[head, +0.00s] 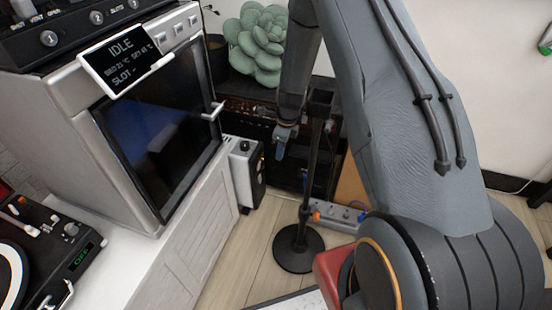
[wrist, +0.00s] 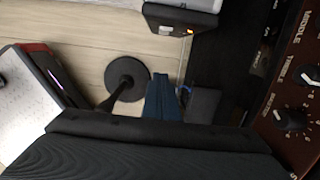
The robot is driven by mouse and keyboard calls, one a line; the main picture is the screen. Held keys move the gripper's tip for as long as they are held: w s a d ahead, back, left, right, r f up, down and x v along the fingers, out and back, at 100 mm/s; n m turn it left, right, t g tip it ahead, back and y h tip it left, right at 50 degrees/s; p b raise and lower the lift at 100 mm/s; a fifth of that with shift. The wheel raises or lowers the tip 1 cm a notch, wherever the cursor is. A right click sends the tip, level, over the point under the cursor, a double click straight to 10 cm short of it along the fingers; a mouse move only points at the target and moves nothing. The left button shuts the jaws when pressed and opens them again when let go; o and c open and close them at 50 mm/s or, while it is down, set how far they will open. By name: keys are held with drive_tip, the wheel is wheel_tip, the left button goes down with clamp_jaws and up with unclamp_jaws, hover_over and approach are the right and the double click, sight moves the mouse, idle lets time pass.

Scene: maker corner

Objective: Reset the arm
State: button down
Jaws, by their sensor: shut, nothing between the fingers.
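My gripper (head: 281,151) hangs at the end of my grey arm, near the centre of the head view. Its fingers are together and hold nothing. It is in front of the dark amplifier (head: 262,115) and just left of a black pole stand (head: 298,248) in the picture. In the wrist view my gripper's blue-grey fingers (wrist: 161,95) show at the middle, beside the stand's round base (wrist: 128,77). A dark part fills the lower wrist view and hides what lies behind it.
A white machine (head: 150,215) with a dark door and an "IDLE" display (head: 124,56) stands left. A small white-and-black box (head: 243,172) stands beside it. A power strip (head: 338,214) lies behind the stand. A green plant (head: 258,45) is at the back. Wooden floor (head: 250,265) shows between.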

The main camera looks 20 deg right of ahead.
drive_tip(key=shift+s+d+r, duration=0.15)
drive_tip(key=shift+d+r, duration=0.1)
drive_tip(key=shift+r, duration=0.35)
